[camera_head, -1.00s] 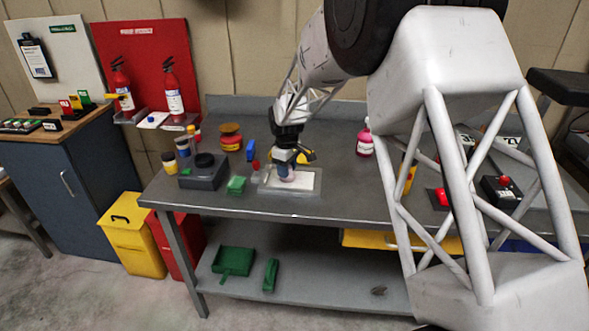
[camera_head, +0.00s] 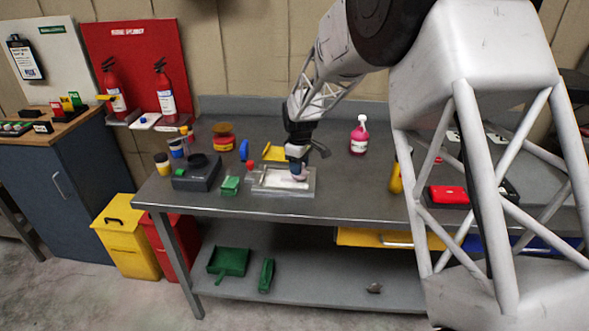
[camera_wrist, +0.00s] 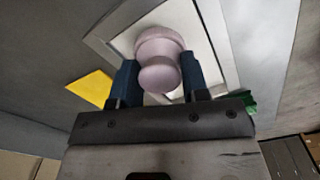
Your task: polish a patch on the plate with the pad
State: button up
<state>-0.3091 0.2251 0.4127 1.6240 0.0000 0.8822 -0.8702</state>
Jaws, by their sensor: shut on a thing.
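The plate (camera_head: 268,180) is a pale flat panel in a grey frame (camera_head: 283,193) lying on the workbench. My gripper (camera_head: 298,166) is above its right part in the head view. In the wrist view my gripper (camera_wrist: 159,74) has its two blue fingers shut on the pale pink, round-knobbed handle of the pad (camera_wrist: 160,45). The pad's underside is hidden, so I cannot tell whether it touches the plate. The plate (camera_wrist: 128,42) shows behind the handle in the wrist view.
Left of the plate are a green block (camera_head: 230,185) and a dark grey box (camera_head: 197,176). A yellow piece (camera_head: 273,152) lies behind it. A pink bottle (camera_head: 359,136) stands back right. Bare bench lies right of the plate.

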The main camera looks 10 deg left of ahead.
jog(key=shift+r, duration=3.25)
